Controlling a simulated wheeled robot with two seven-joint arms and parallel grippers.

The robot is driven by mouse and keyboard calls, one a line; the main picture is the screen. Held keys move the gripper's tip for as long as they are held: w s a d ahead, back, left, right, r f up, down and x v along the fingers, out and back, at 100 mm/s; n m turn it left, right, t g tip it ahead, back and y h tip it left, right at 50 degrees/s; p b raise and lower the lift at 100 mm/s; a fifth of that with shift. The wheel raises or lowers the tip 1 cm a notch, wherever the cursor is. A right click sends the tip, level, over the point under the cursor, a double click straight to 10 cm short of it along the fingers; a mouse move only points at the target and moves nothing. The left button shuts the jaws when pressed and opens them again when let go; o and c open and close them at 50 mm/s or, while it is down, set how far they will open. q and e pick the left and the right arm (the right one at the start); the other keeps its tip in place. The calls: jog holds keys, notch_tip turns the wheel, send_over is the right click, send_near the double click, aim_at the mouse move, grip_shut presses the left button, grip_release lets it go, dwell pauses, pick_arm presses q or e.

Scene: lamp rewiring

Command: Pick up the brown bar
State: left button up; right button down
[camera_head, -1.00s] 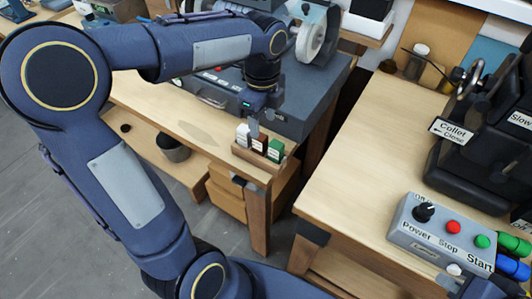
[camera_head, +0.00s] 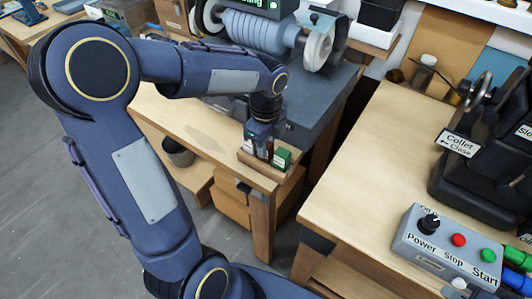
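The brown bar (camera_head: 265,152) stands in a small wooden holder (camera_head: 258,166) at the corner of the left workbench. A white bar (camera_head: 249,146) stands to its left and a green bar (camera_head: 281,159) to its right. My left gripper (camera_head: 263,141) points down right over the bars, at the top of the brown bar. The gripper hides the upper part of the brown bar. The fingers are too small and covered to tell whether they are open or shut on it. My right gripper is not in view.
A grey grinder (camera_head: 262,30) with pale wheels stands behind my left arm. A second bench (camera_head: 365,165) on the right holds a control box (camera_head: 446,246) and a black collet machine (camera_head: 490,160). A gap separates the benches. The left bench is clear before the holder.

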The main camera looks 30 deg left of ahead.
pick_arm(q)
grip_shut()
jog(key=shift+r, duration=0.1)
jog(key=shift+r, duration=0.5)
notch_tip(320, 180, up, 2)
jog(key=shift+s+r, duration=0.1)
jog(key=shift+r, duration=0.1)
jog(key=s+r, duration=0.4)
jog(key=s, duration=0.3)
jog(key=s+a+r+b, duration=0.1)
jog(key=s+r, duration=0.4)
jog(key=s, duration=0.1)
jog(key=shift+s+a+r, duration=0.25)
jog(key=shift+s, duration=0.15)
